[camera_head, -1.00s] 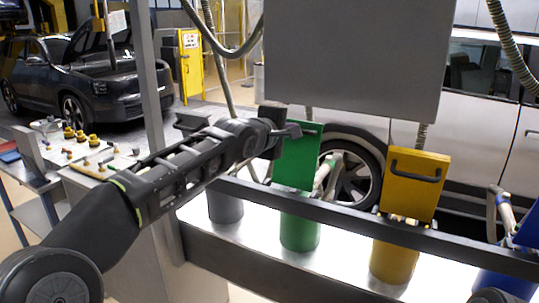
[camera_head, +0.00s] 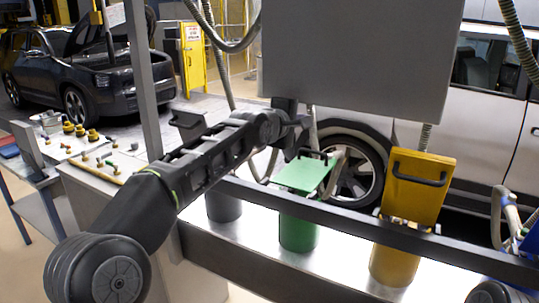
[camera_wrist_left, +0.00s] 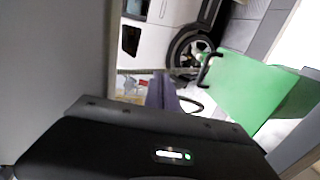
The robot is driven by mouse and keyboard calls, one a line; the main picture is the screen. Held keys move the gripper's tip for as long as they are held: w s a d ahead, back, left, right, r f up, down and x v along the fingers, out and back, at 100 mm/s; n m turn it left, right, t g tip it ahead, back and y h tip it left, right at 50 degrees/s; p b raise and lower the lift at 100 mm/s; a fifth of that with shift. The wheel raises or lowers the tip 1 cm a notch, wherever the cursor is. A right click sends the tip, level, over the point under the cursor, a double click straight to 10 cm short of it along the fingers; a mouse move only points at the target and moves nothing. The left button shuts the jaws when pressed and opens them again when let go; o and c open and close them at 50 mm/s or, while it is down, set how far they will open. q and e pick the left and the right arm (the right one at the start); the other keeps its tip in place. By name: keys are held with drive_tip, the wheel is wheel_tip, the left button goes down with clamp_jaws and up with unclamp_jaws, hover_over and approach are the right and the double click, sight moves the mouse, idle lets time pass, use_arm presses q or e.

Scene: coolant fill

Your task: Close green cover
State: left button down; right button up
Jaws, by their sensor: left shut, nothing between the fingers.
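The green cover (camera_head: 306,174) is a flat plate with a dark handle on its far edge. In the head view it is tilted partway down over the green container (camera_head: 298,233). My left gripper (camera_head: 303,138) is shut and empty, at the cover's handle end, close behind it; I cannot tell whether they touch. In the left wrist view the green cover (camera_wrist_left: 250,95) fills the right side with its black handle toward the middle. The fingertips are mostly hidden there by the gripper body. My right gripper is not in view.
A yellow cover (camera_head: 418,186) stands upright above the yellow container (camera_head: 394,262) to the right. A dark rail (camera_head: 375,233) runs in front of the containers. A grey panel (camera_head: 360,60) hangs above. A grey container (camera_head: 223,205) stands left of the green one.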

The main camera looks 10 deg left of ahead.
use_arm(q)
drive_tip(key=shift+s, duration=0.1)
drive_tip(key=b+v, duration=0.3)
drive_tip(key=v, duration=0.4)
drive_tip(key=shift+s+b, duration=0.3)
drive_tip(key=shift+b, duration=0.1)
drive_tip(key=shift+a, duration=0.1)
